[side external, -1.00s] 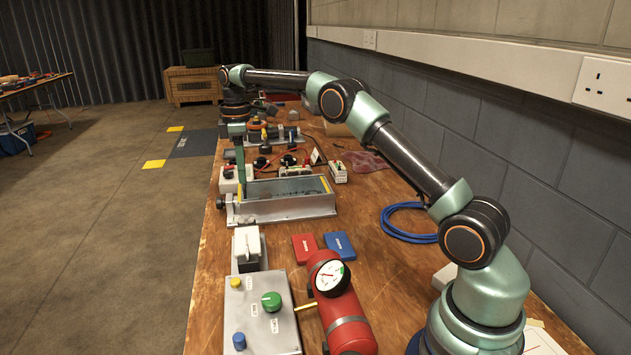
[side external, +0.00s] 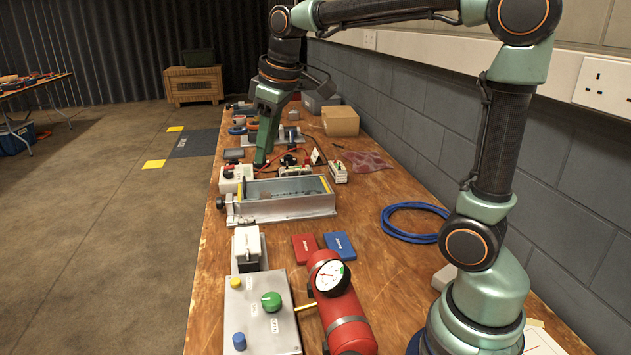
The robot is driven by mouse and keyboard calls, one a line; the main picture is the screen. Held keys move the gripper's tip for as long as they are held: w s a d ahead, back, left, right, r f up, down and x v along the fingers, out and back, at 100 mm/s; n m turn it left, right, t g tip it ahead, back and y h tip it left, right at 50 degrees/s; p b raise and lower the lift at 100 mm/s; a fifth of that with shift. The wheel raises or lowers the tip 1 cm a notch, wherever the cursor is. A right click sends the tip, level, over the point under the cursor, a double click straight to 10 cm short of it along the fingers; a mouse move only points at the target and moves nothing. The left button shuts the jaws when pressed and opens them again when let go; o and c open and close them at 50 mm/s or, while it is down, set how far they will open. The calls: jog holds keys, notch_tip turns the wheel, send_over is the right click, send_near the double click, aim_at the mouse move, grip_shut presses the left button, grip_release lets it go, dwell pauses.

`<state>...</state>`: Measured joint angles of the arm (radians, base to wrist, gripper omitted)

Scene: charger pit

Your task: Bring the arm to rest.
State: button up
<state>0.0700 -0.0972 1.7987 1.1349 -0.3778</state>
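My arm is bent, with its upper part upright on the right and its forearm level across the top of the side external view. My gripper (side external: 262,160) points down above the bench, behind the metal tray (side external: 280,210) and near the white box with a red knob (side external: 237,173). Its green fingers overlap in this view, so I cannot tell how far apart they are. I see nothing between them. Whether the tips touch anything on the bench is not clear.
The wooden bench (side external: 375,260) runs along a block wall. A control box (side external: 255,310), a red cylinder with a gauge (side external: 340,300), red (side external: 305,247) and blue (side external: 340,244) boxes and a blue cable coil (side external: 412,222) lie nearer. A cardboard box (side external: 340,121) stands farther back.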

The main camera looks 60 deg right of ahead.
jog(key=s+a+f+m+t, duration=0.2)
jog(key=s+f, duration=0.3)
jog(key=s, duration=0.7)
jog(key=shift+a+f+m, duration=0.2)
jog(key=shift+a+m, duration=0.2)
jog(key=shift+m, duration=0.4)
